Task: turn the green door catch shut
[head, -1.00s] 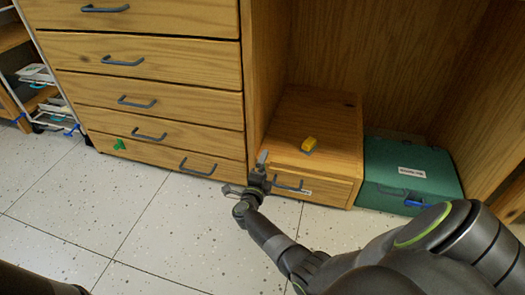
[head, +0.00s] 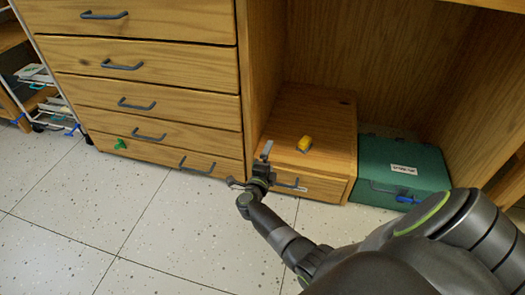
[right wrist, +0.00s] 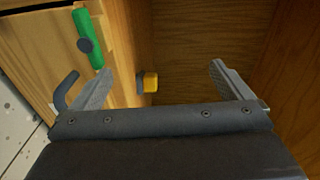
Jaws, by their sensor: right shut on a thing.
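The green door catch (right wrist: 88,30) shows in the right wrist view as a short green bar with a dark round pivot, against pale wood at upper left. My right gripper (head: 253,168) is in front of the left end of the low wooden box (head: 330,120) in the head view. In the wrist view its fingers stand apart; one lies close to the catch's lower end, and the contact itself is hard to make out. In the head view the gripper may hide this catch. Another green piece (head: 120,144) is on the drawer unit at left. My left gripper is out of view.
A yellow block (head: 305,144) sits on the box top. A grey handle (head: 290,186) is on its front. A teal case (head: 430,170) with a blue part stands to the right. Drawers with grey handles (head: 198,164) fill the left. The floor (head: 170,230) in front is clear.

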